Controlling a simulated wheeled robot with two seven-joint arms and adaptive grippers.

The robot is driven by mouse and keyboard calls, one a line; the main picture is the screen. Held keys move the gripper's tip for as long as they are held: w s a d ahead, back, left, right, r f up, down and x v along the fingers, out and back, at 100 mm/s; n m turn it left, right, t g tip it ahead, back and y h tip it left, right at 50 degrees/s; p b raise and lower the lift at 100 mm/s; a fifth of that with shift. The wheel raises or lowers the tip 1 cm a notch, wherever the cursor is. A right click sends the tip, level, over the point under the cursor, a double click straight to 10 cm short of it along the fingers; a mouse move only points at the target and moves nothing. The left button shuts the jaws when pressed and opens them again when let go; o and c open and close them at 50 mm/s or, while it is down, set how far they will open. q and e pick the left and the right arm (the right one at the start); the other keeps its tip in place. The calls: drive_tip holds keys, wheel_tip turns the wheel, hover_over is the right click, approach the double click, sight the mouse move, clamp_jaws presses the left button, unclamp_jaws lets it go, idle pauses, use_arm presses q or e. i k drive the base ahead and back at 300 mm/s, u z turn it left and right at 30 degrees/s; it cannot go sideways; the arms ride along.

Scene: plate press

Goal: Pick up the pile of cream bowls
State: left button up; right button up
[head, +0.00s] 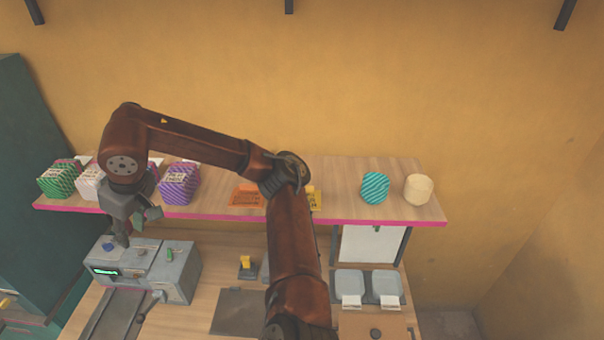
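The pile of cream bowls (418,190) stands on the right end of the wooden shelf (335,190). It looks like a short rounded stack; single bowls are hard to make out. My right gripper (137,227) is far to the left of it, pointing down above the grey machine. Its fingers look spread apart, with nothing seen between them. My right arm crosses the middle of the view and hides part of the shelf and counter. My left gripper is not in view.
A teal striped pile (374,188) stands just left of the cream bowls. Orange cards (246,196) lie mid-shelf, and striped boxes (179,184) stand at the left. Below are the grey machine (172,271) and two pale containers (349,283). The wall is behind the shelf.

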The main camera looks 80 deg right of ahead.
sight(418, 187)
drive_tip(key=k, duration=0.9)
drive_tip(key=z, duration=1.8)
drive_tip(key=i, duration=0.5)
drive_tip(key=u, duration=0.05)
